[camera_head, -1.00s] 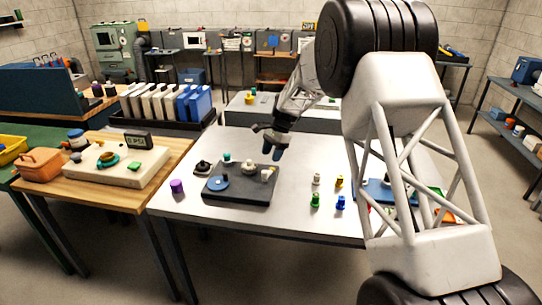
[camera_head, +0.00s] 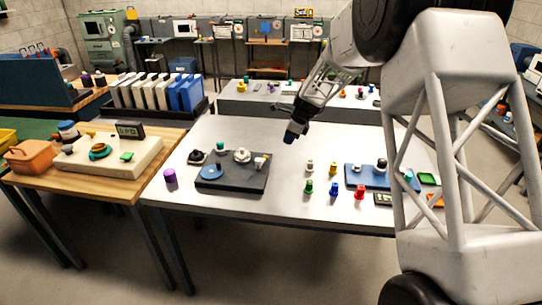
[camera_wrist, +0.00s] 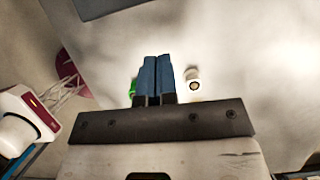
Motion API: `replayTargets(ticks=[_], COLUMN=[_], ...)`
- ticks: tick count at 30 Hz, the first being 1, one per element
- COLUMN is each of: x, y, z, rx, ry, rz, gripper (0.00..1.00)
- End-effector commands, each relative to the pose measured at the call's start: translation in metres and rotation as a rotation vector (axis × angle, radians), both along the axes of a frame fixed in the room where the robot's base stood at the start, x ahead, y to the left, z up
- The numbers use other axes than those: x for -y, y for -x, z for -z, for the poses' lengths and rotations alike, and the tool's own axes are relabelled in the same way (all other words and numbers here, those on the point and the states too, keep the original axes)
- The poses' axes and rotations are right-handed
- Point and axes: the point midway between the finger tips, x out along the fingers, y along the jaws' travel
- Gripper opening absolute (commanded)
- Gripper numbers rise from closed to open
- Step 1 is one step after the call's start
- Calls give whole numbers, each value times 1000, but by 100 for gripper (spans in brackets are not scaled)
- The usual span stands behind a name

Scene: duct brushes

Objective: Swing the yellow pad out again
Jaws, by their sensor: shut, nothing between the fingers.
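My gripper (camera_head: 291,134) is above the middle of the white table, to the right of a dark board. In the wrist view its two blue fingers (camera_wrist: 157,80) are together with nothing between them. The dark board (camera_head: 230,182) carries a blue disc (camera_head: 211,171), a white knob (camera_head: 242,155) and a small pale, yellowish piece (camera_head: 261,160) at its right end. That piece may be the yellow pad, but it is too small to tell. My gripper is apart from the board.
Several small coloured pegs stand right of the board, including a yellow one (camera_head: 335,167), a green one (camera_head: 308,187) and a red one (camera_head: 360,191). A purple cylinder (camera_head: 170,176) stands at its left. A blue board (camera_head: 376,179) lies farther right. The front table middle is clear.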

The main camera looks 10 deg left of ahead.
Motion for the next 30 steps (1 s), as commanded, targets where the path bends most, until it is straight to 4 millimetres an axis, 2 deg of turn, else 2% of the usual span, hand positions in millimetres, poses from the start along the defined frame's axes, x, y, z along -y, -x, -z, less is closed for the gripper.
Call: replayTargets(ticks=[5,19,23,30], x=[7,6,3,-8], y=[0,0,0,-1], z=[-1,3,10,36], rx=[-2,-1,-1,-3], ry=[-5,-5,-5,-4], rz=[68,67,66,65], gripper=[0,0,0,0])
